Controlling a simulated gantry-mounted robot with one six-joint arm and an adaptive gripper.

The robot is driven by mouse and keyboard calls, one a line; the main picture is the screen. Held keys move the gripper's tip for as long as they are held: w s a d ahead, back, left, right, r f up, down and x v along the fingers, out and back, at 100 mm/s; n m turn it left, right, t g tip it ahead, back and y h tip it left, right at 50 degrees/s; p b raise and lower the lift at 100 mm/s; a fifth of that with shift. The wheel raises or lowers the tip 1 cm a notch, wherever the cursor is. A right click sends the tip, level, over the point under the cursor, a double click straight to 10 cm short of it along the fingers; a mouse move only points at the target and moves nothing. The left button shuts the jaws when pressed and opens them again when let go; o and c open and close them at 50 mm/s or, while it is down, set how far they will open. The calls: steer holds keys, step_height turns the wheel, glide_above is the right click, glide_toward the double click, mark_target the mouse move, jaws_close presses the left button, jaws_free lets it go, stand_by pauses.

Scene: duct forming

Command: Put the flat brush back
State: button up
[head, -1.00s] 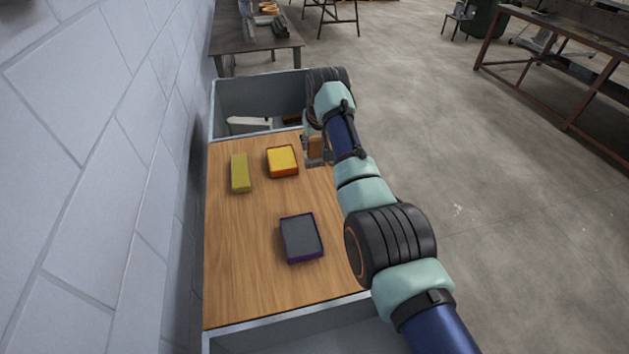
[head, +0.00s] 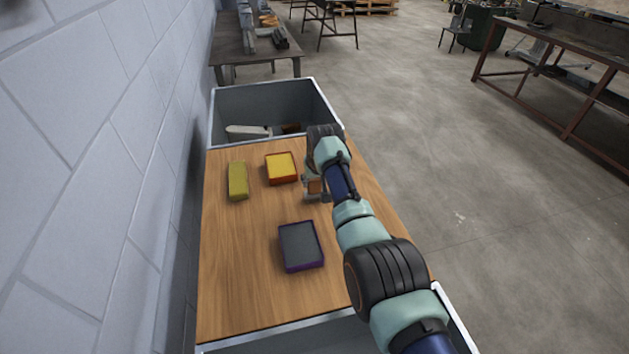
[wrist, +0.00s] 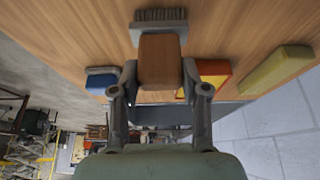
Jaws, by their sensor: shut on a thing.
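My gripper (head: 312,188) is shut on a brush, over the right part of the wooden worktop near its far end. In the wrist view my gripper (wrist: 160,80) has a finger on each side of the brush's brown wooden block (wrist: 159,62). The brush's grey head and bristles (wrist: 160,22) point toward the worktop. In the head view only a bit of the brown block (head: 315,186) shows beside the wrist. I cannot tell whether the bristles touch the wood.
On the worktop (head: 245,270) lie an olive block (head: 238,181), an orange-and-yellow box (head: 281,168) and a purple-and-grey box (head: 301,246). A blue-and-grey piece (wrist: 102,82) shows in the wrist view. The grey far bin (head: 270,98) holds a white-handled tool (head: 247,131).

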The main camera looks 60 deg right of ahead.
steer(key=shift+f, duration=0.1)
steer(key=o, duration=1.2)
steer(key=p+v, duration=0.4)
steer(key=v, duration=0.8)
steer(key=shift+a, duration=0.1)
